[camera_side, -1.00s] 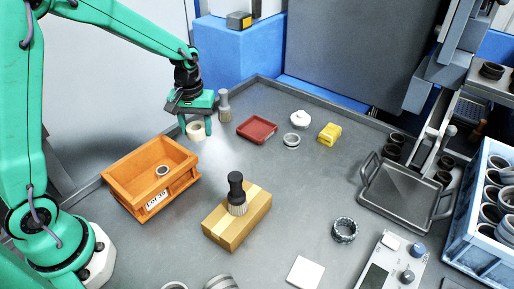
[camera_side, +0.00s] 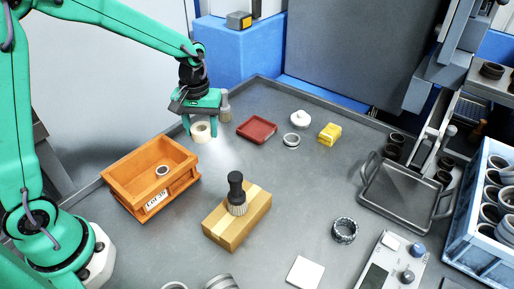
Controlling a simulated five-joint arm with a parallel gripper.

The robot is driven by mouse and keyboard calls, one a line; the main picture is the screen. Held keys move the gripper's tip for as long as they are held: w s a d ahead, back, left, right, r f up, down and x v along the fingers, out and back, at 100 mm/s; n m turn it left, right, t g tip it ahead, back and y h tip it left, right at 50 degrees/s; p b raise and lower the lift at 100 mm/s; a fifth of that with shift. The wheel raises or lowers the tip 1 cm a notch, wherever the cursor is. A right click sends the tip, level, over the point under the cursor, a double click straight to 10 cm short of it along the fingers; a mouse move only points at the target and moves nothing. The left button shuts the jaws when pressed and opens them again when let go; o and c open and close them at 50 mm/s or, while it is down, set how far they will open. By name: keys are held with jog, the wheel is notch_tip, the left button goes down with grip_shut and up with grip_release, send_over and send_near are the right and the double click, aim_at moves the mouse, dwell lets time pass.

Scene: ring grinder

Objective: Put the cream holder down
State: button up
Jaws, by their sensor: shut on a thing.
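The cream holder (camera_side: 201,132) is a short, pale, round piece with a hole in its face, at the upper left of the work surface. My gripper (camera_side: 200,126) points down and is shut on it, one green finger on each side. The holder is at or just above the surface; I cannot tell whether it touches. My gripper's fingers and palm cover its upper part and sides.
A red tray (camera_side: 257,129) lies to the right. An orange crate (camera_side: 130,188) with a ring (camera_side: 162,170) inside is to the lower left.

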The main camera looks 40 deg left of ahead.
jog(key=shift+d, duration=0.1)
jog(key=s+d+m, duration=0.2)
jog(key=d+m, duration=0.1)
jog(key=d, duration=1.1)
send_over(233, 162)
notch_tip(233, 162, down, 7)
jog(key=shift+r, duration=0.15)
jog(key=shift+f, duration=2)
jog(key=shift+f, duration=0.1)
jog(key=o, duration=1)
